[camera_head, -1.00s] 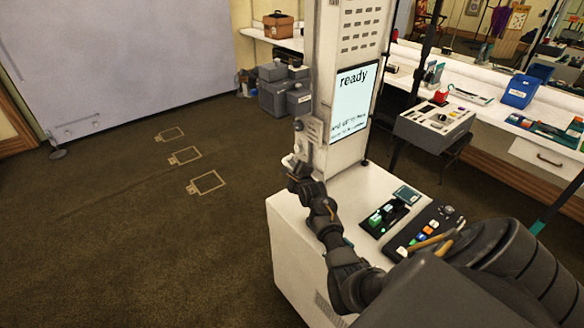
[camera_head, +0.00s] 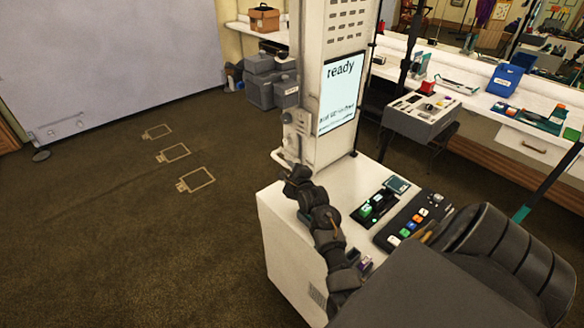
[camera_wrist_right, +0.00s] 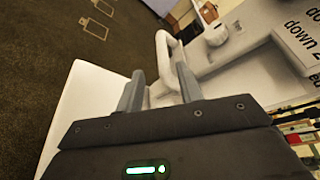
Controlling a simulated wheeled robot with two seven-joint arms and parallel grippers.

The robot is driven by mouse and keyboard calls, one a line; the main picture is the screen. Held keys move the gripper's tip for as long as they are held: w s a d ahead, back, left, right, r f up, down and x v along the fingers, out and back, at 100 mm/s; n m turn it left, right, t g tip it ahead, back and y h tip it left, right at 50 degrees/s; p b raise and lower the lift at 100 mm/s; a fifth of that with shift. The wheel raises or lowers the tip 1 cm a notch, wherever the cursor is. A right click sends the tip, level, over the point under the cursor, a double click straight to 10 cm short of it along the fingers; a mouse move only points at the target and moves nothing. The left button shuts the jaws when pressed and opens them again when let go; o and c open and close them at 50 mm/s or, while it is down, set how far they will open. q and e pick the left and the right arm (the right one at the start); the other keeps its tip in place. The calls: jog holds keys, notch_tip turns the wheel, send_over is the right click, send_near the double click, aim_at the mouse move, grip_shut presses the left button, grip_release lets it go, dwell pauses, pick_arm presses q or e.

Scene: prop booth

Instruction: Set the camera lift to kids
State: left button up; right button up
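The camera lift (camera_head: 322,80) is a tall white column on a white cabinet, with a screen (camera_head: 340,95) that reads "ready" above smaller lines. In the right wrist view part of the screen (camera_wrist_right: 300,35) shows "down 2". A pale looped handle (camera_head: 283,158) sticks out low on the column's left side; it also shows in the right wrist view (camera_wrist_right: 163,48). My right gripper (camera_head: 289,171) is just below the handle. In the right wrist view its fingers (camera_wrist_right: 158,85) are apart, with the handle at or just beyond their tips; contact is unclear. My left gripper is out of view.
A grey control box (camera_head: 422,115) stands behind to the right. The carpet (camera_head: 130,230) to the left is open, with frame outlines on it.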

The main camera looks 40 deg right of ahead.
jog(key=v, duration=0.3)
jog(key=shift+s+a, duration=0.1)
jog(key=shift+s, duration=0.1)
dwell(0.4)
